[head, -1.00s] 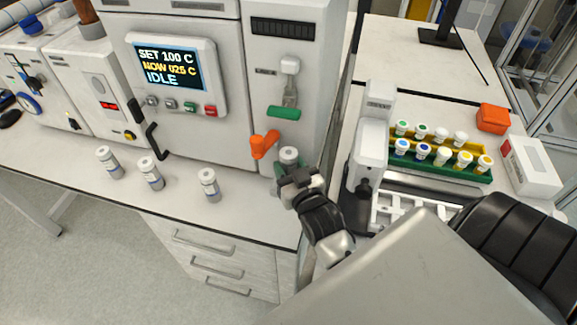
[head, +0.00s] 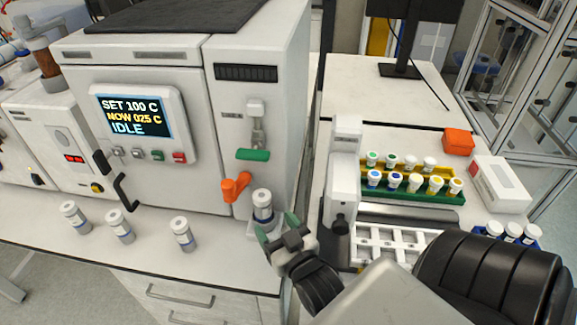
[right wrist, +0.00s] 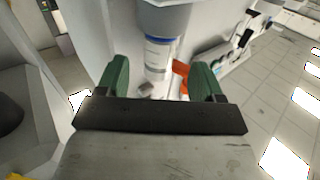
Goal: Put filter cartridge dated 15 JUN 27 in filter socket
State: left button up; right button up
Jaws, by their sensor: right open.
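A filter cartridge (head: 262,207) with a grey-white cap, pale label and blue band stands upright in the filter socket (head: 262,231), below the reactor's orange lever. My right gripper (head: 277,226) is open, its green fingertips just in front of and below the cartridge, empty. In the right wrist view the cartridge (right wrist: 158,56) shows between the open fingers (right wrist: 160,82), beyond them and apart from them, with its blue-banded end at the grey socket (right wrist: 165,17). Its printed date is not legible. Three similar cartridges stand on the bench: left (head: 76,217), middle (head: 120,226), right (head: 183,233). My left gripper is not in view.
The orange lever (head: 235,187) and a green-handled lever (head: 253,154) stick out from the reactor front. The display (head: 134,115) reads IDLE. A white device (head: 341,180) and a vial rack (head: 430,197) stand to the right.

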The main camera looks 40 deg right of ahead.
jog(key=s, duration=0.3)
jog(key=s+a+b, duration=0.1)
jog(key=s, duration=0.1)
jog(key=shift+s, duration=0.3)
